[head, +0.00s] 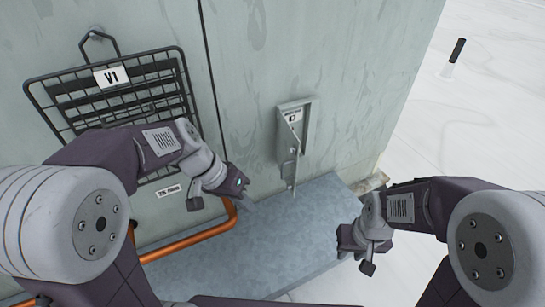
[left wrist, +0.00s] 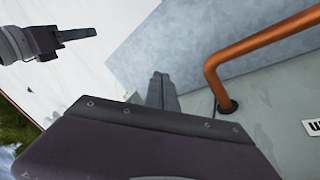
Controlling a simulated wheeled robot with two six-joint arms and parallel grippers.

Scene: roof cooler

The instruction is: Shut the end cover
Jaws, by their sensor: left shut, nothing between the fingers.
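I cannot tell for certain which part is the end cover. A small grey box (head: 294,135) with a label and a narrow flap is fixed to the pale green unit wall (head: 270,50); its flap looks tilted out from the frame. My left gripper (head: 248,205) is shut and empty, below and left of that box, in front of the wall and apart from the box. It also shows shut in the left wrist view (left wrist: 163,88), over the grey-blue ledge. My right gripper (head: 345,240) is at the ledge's right end; its fingers are too small to read.
A black wire basket (head: 75,95) tagged V1 hangs on the wall at left. An orange pipe (head: 190,243) bends along the wall's foot by my left gripper. A dark cylinder (head: 457,50) stands on the pale roof at right.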

